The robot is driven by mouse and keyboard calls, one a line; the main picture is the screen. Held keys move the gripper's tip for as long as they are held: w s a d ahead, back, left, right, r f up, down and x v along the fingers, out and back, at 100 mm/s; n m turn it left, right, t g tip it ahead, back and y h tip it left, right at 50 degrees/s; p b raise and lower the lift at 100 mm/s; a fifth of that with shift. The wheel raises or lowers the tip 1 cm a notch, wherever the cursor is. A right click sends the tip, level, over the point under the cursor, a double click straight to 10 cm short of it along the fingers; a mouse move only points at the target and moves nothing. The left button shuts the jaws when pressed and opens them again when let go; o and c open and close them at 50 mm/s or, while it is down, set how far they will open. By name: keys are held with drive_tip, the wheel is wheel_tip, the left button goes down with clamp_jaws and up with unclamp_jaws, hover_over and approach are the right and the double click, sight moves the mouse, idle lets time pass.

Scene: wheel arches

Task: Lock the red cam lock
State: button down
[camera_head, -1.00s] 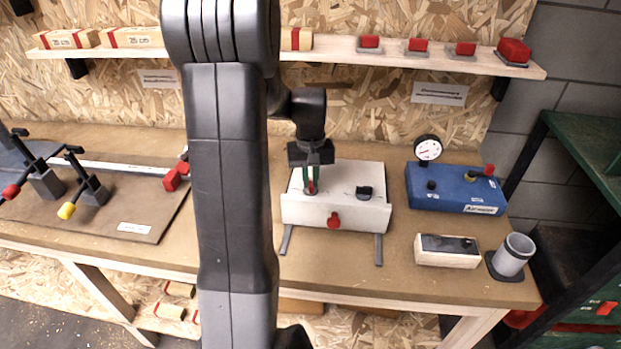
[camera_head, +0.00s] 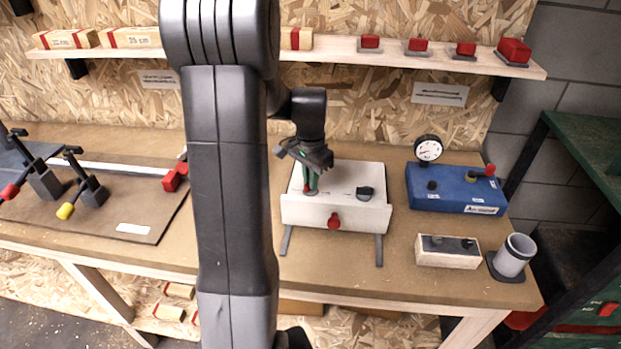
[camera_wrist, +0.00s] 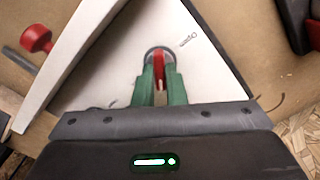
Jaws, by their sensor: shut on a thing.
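The red cam lock (camera_wrist: 158,66) sits on a round grey base on the top face of a white box (camera_head: 335,212). My gripper (camera_wrist: 158,80) points down at it, and its green fingers are shut on the red lever, one on each side. In the head view my gripper (camera_head: 310,183) stands over the left part of the box top and hides most of the lock. A printed mark (camera_wrist: 188,40) lies beside the lock's base; the wrist view is too small to read it surely.
A black knob (camera_head: 364,192) is on the box top to the right, and a red knob (camera_head: 334,220) is on its front. A blue unit with a gauge (camera_head: 455,190) and a grey cup (camera_head: 514,256) stand to the right. Clamps (camera_head: 90,190) stand at left.

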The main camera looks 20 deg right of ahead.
drive_tip(key=m, duration=0.4)
drive_tip(key=shift+m, duration=2.1)
drive_tip(key=shift+r, duration=0.1)
drive_tip(key=c, duration=1.5)
unclamp_jaws()
wheel_tip(320, 180, up, 14)
drive_tip(key=shift+f+b, duration=0.15)
drive_tip(key=shift+b, duration=0.2)
drive_tip(key=shift+f, duration=0.1)
